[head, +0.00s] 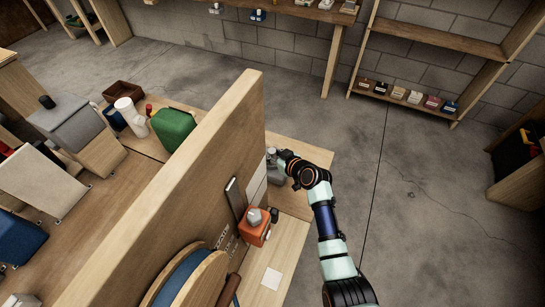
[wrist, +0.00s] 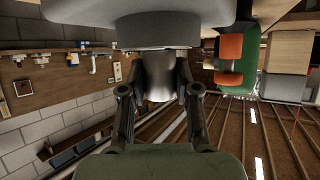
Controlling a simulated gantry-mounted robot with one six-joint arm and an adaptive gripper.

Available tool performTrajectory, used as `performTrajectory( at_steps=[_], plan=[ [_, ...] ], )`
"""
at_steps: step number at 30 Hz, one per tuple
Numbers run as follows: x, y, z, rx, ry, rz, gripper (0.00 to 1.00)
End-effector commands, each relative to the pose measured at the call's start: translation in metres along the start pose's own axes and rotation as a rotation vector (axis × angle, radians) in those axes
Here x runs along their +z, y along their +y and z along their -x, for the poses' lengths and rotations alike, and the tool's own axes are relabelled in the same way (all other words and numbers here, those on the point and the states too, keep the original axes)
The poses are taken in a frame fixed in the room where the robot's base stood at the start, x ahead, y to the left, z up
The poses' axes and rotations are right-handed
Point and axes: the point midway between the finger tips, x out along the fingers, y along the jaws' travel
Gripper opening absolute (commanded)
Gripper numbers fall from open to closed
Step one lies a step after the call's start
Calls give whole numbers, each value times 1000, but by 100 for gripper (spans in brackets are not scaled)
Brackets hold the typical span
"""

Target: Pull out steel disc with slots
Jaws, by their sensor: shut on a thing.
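In the wrist view my gripper (wrist: 158,82) is closed around a smooth grey metal piece (wrist: 158,78), with one finger on each side. The piece sits directly below a wide, rounded grey body (wrist: 150,28). I cannot see slots on the piece, so I cannot tell whether it is the steel disc itself. In the head view my gripper (head: 276,160) is at the right side of an upright wooden panel, close to small grey parts there. My own arm hides most of the grip.
The tall wooden panel (head: 170,190) stands close to the left of my arm. An orange box (head: 253,230) with a grey knob and a large spool (head: 180,280) are on its near part. A green case (head: 173,128) stands behind it. The floor to the right is open.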

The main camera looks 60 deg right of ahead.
Motion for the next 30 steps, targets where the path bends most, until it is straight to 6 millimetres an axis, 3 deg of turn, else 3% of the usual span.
performTrajectory(
  at_steps=[30],
  plan=[
    [-15, 0, 8, 0, 1, 1, 0]
  ],
)
